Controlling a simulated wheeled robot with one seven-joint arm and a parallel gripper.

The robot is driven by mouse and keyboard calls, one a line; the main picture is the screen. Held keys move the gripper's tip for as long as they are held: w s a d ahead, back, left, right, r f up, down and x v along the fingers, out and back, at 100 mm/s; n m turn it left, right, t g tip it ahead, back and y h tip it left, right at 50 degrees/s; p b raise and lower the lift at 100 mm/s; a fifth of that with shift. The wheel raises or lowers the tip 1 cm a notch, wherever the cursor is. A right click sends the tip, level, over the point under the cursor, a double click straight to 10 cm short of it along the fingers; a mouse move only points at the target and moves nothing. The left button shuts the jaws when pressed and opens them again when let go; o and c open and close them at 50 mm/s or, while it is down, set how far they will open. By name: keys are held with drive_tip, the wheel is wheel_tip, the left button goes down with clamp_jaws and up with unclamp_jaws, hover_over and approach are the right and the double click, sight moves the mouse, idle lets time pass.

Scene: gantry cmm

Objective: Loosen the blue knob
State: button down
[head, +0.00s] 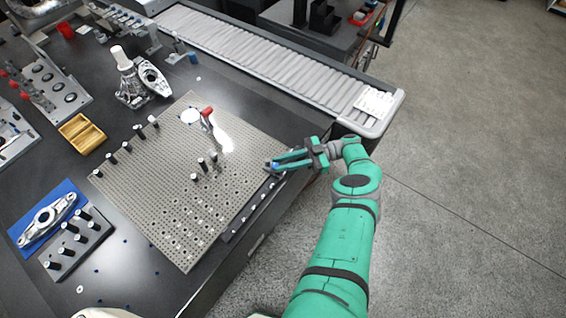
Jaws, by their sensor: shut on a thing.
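The blue knob (275,165) is small and sits at the right corner of the perforated grey plate, by the edge of the dark table. My green gripper (273,164) reaches in from the right with its fingers around the knob and is shut on it. The fingers hide most of the knob, so its turn angle does not show. My arm comes up from the bottom right, out past the table edge.
The perforated plate (150,215) carries a red-handled clamp (207,117) and several black posts. A roller conveyor (260,45) runs behind it. A wooden tray (82,134) and a blue mat (22,226) lie to the left. Open floor is at right.

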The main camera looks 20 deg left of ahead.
drive_tip(key=c, duration=1.6)
unclamp_jaws()
drive_tip(key=shift+f, duration=0.1)
drive_tip(key=shift+o, duration=0.2)
drive_tip(key=shift+r, duration=0.2)
drive_tip(key=shift+r, duration=1.45)
drive_tip(key=shift+s+d+r, duration=0.15)
drive_tip(key=shift+s+r, duration=0.5)
drive_tip(key=shift+r, duration=0.15)
drive_tip(key=s+d+r, duration=0.2)
drive_tip(key=s+r, duration=0.6)
drive_tip(key=s, duration=0.4)
drive_tip(key=shift+s+d, duration=0.2)
drive_tip(key=shift+d, duration=0.2)
